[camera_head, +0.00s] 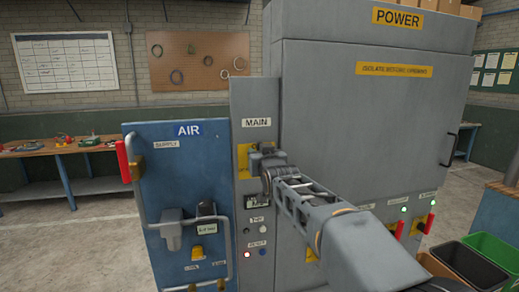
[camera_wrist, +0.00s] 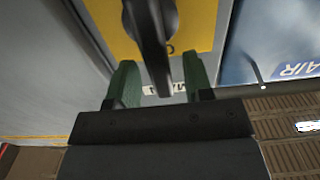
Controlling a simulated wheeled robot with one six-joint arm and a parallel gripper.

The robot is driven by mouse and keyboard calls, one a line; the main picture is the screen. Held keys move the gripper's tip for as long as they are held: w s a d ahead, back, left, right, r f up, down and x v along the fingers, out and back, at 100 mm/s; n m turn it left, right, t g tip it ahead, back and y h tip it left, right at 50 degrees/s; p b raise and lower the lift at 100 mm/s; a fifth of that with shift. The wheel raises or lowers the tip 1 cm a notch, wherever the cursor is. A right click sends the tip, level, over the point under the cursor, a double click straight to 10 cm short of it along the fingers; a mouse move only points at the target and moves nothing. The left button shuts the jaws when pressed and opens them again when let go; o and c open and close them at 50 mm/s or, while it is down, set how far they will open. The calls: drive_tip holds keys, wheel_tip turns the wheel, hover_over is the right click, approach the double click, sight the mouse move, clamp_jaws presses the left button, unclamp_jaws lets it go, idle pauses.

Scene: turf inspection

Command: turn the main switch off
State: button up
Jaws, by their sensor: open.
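The main switch is on a narrow grey panel under a MAIN label (camera_head: 256,122). In the head view my gripper (camera_head: 264,162) covers its handle, and only part of its yellow plate (camera_head: 242,160) shows. In the wrist view, which is upside down, the dark switch handle (camera_wrist: 153,38) stands out from the yellow plate (camera_wrist: 105,22). My gripper (camera_wrist: 159,68) is open, with one green finger on each side of the handle. I see gaps between the fingers and the handle.
The blue AIR panel (camera_head: 180,190) with bent pipes and a red lever (camera_head: 123,161) is left of the switch. The large grey POWER cabinet (camera_head: 365,120) is to the right. Small buttons (camera_head: 262,254) sit below the switch. Bins (camera_head: 470,262) stand at lower right.

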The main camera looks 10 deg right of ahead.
drive_tip(key=shift+w, duration=0.55)
drive_tip(key=shift+c, duration=0.2)
clamp_jaws()
